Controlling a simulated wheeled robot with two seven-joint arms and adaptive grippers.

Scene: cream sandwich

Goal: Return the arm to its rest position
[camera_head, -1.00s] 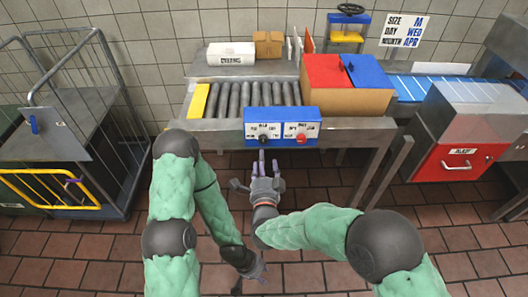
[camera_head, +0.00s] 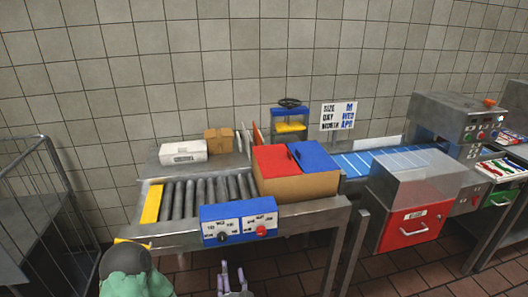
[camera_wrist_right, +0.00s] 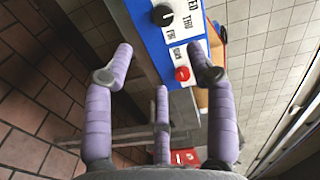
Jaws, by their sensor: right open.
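My right gripper (camera_head: 235,280) shows at the bottom edge of the head view, below the blue control panel (camera_head: 238,221). In the right wrist view its purple fingers (camera_wrist_right: 162,85) are spread open with nothing between them. The panel (camera_wrist_right: 160,35), with a black knob and a red knob, lies beyond the fingertips and appears apart from them. Most of my right arm is below the head view. Part of my left arm shows at the lower left; my left gripper is out of view.
A roller conveyor (camera_head: 191,202) with a yellow end strip stands in front. A box with red and blue lids (camera_head: 296,186) sits at its right end. A machine with a red drawer (camera_head: 413,226) stands to the right. A wire cart (camera_head: 35,212) stands at the left.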

